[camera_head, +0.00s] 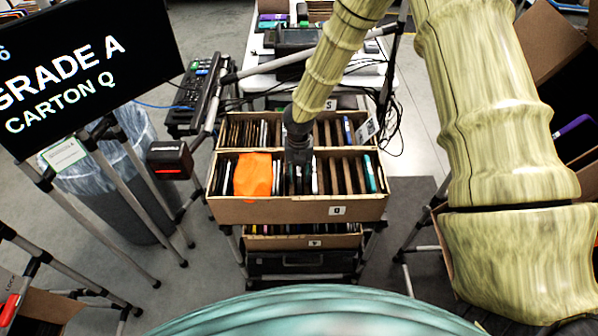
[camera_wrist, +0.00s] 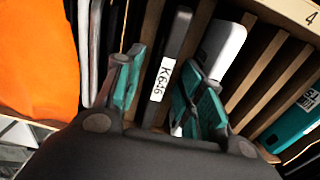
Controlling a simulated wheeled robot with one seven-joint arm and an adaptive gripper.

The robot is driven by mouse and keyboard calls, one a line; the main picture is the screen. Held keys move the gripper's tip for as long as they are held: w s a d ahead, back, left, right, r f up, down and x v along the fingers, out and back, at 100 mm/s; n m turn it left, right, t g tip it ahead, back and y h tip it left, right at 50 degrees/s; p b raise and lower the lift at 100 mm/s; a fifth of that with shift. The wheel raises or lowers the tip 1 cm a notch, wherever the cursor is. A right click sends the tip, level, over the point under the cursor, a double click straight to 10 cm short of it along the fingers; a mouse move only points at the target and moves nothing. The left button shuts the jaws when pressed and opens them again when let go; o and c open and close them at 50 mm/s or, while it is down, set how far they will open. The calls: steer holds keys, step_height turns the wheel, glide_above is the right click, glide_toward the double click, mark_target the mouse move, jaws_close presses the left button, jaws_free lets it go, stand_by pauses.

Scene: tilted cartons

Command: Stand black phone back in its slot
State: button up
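In the wrist view a black phone (camera_wrist: 178,45) with a white label reading K646 stands between wooden dividers, leaning slightly in the picture. My gripper (camera_wrist: 163,62) has its two teal-padded fingers apart, one on each side of this phone. No contact with the phone is clear. The phone's lower part is hidden by my gripper. In the head view my gripper (camera_head: 298,148) points down into the middle of the cardboard carton (camera_head: 285,211), which has a label on its front. The black phone cannot be picked out there.
An orange cloth or sheet (camera_head: 253,175) covers slots left of my gripper. A white phone (camera_wrist: 224,45) stands close right of the right finger, with a teal phone (camera_wrist: 297,122) farther right. Dividers crowd the carton. Another carton sits below, and a screen (camera_head: 95,75) stands upper left.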

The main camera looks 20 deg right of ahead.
step_height(320, 180, up, 12)
stand_by(0.7)
step_height(320, 180, up, 7)
steer(key=p, duration=0.5)
stand_by(0.5)
stand_by(0.4)
